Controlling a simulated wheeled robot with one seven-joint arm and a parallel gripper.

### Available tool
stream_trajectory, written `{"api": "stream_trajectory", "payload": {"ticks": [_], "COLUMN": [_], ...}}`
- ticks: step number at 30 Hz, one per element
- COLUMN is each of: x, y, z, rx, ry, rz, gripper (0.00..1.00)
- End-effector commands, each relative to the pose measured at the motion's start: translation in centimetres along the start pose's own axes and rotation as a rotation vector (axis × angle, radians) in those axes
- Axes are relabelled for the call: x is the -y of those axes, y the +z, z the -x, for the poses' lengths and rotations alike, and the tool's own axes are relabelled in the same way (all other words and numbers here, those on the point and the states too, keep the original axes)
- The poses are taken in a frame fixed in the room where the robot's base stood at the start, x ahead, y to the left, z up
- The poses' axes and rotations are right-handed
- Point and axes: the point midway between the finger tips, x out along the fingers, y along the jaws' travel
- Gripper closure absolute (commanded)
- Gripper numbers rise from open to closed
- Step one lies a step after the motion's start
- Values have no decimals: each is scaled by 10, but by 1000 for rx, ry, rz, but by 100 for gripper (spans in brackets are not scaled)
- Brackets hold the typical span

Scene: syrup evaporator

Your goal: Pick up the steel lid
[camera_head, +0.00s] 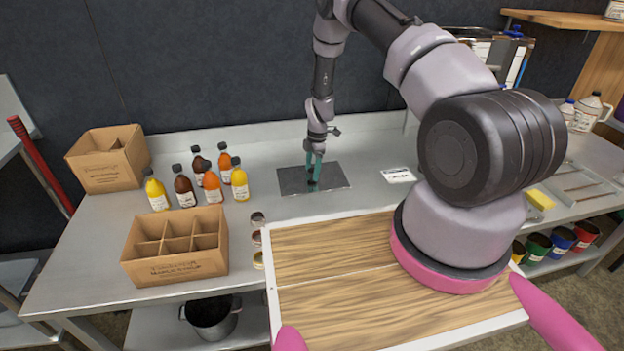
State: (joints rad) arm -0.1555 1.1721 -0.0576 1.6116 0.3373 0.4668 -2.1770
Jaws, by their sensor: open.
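The steel lid (334,177) is a flat, dark grey rectangular plate lying on the steel bench at the middle of the view. A small dark shape, perhaps its handle, shows near its centre. My gripper (314,178) points down over the middle of the lid, its teal fingers open and close to the dark shape. I cannot tell whether the fingers touch it. The gripper covers part of the lid.
Several syrup bottles (183,188) and two cardboard boxes (176,247) (108,158) stand left of the lid. Small jars (257,238) stand nearer. A white label card (398,175) lies to the right.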

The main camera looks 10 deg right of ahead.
Motion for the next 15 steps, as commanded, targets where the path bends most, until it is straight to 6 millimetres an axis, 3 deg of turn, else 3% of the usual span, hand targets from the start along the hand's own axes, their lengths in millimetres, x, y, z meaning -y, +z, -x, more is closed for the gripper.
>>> {"api": "stream_trajectory", "payload": {"ticks": [9,10,15], "x": [0,0,0], "y": [0,0,0], "z": [-9,-9,-9], "rx": [0,0,0], "ry": [1,1,1], "rz": [0,0,0], "gripper": [26,30,95]}}
